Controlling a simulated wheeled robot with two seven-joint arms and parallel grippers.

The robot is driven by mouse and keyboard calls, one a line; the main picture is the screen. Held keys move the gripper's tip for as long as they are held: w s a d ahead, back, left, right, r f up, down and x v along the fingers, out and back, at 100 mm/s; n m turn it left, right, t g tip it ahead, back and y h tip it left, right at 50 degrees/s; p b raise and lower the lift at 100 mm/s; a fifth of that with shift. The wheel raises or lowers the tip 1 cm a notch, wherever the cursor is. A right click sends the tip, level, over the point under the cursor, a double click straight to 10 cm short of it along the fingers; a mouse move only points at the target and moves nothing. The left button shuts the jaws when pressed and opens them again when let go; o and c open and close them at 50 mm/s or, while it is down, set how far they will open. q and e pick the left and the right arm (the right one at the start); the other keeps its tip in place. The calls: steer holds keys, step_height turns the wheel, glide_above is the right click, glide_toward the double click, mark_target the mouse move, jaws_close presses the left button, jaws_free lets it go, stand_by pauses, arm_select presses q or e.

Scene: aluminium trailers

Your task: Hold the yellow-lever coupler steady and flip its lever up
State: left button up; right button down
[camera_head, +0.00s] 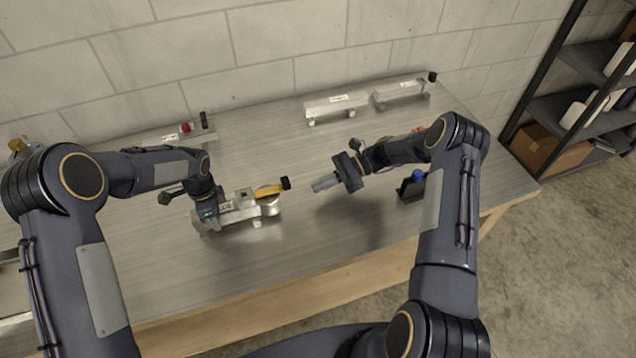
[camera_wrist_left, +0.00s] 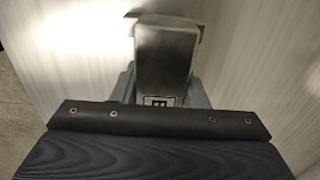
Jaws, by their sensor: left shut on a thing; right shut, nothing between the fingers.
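The yellow-lever coupler (camera_head: 236,211) lies on the workbench left of centre in the head view. Its yellow lever (camera_head: 269,190) lies nearly flat along the right part, with a black knob (camera_head: 286,183) at its right end. My left gripper (camera_head: 208,222) is shut on the left part of the coupler. In the left wrist view the metal coupler body (camera_wrist_left: 165,55) sits between the fingers, and the lever is not seen there. My right gripper (camera_head: 325,183) is shut and empty, a short gap to the right of the knob, above the bench.
The workbench (camera_head: 300,235) has free room in front. Behind stand aluminium trailer parts (camera_head: 336,104) and (camera_head: 402,89) a further one, plus a red-knobbed piece (camera_head: 186,130) at the back left. A black item with a blue top (camera_head: 413,183) stands right of my right gripper.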

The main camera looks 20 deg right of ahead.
mark_target(272, 188)
steer(key=x, duration=0.7)
steer(key=shift+s+a+f, duration=0.1)
steer(key=shift+a, duration=0.2)
step_height(272, 188, up, 2)
steer(key=shift+r, duration=1)
steer(key=shift+r, duration=0.15)
